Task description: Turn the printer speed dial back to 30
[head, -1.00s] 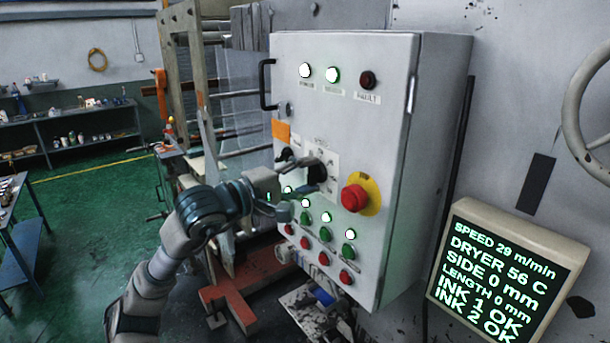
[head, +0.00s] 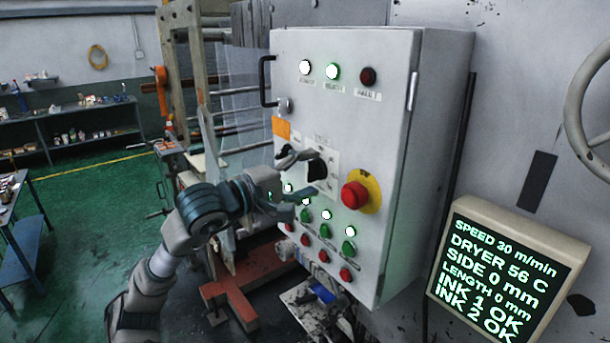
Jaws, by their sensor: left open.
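The black speed dial (head: 317,168) sits on a pale scale plate on the front of the grey control cabinet (head: 385,110). My left gripper (head: 302,174) is open at the dial's left side, one finger above and one below. Nothing is held in it. I cannot tell whether a finger touches the dial. The dial's scale marks are too small to read. The display screen (head: 500,268) at the lower right appears to read speed 30 m/min. My right gripper is not in view.
A red emergency button (head: 355,195) on a yellow disc stands out right of the dial. Rows of green and red push buttons (head: 326,230) lie below the gripper. A black door handle (head: 267,84) is at the cabinet's upper left. Green floor is open at the left.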

